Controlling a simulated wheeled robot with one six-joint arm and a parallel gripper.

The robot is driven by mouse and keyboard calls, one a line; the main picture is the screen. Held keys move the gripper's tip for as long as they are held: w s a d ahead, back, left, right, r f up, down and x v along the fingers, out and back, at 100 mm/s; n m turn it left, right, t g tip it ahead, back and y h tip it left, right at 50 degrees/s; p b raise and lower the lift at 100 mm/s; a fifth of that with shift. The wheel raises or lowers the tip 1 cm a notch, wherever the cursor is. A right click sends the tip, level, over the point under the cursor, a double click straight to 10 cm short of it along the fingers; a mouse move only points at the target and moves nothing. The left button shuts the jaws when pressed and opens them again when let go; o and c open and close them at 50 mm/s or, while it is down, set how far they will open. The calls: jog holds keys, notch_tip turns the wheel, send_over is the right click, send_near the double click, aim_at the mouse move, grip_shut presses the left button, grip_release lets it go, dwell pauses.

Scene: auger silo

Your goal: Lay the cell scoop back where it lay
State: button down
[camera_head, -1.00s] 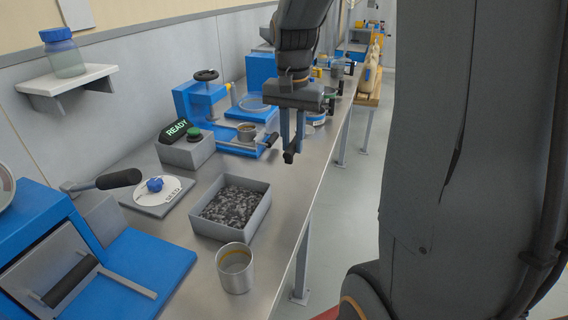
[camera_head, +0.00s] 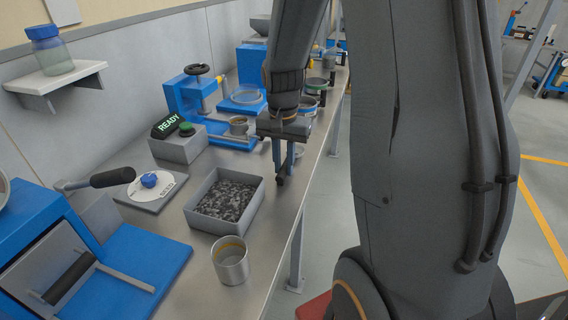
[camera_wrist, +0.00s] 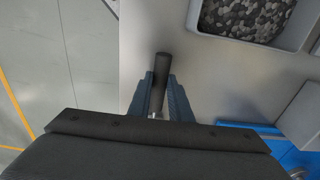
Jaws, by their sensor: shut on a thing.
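My gripper (camera_head: 284,165) is shut on the cell scoop, above the strip of bench between the grey tray and the bench's right edge. In the wrist view the scoop's dark round handle (camera_wrist: 162,70) stands between the two fingers of my gripper (camera_wrist: 161,92). The handle end (camera_head: 280,181) also shows below the fingers in the head view. A small bit of bright metal shows between the fingers; the rest of the scoop is hidden. I cannot tell whether the scoop touches the bench.
The grey tray (camera_head: 190,214) of dark granules lies left of my gripper. A metal cup (camera_head: 231,262) stands nearer on the bench. A blue press (camera_head: 186,98) and the READY box (camera_head: 178,148) stand behind. Bare steel bench (camera_head: 285,215) lies by the edge.

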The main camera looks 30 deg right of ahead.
jog(key=c, duration=1.6)
grip_release()
jog(key=shift+f, duration=0.1)
notch_tip(320, 180, up, 12)
jog(key=shift+s+a+r+b, duration=0.1)
jog(key=shift+s+a+b, duration=0.05)
jog(key=shift+b, duration=0.55)
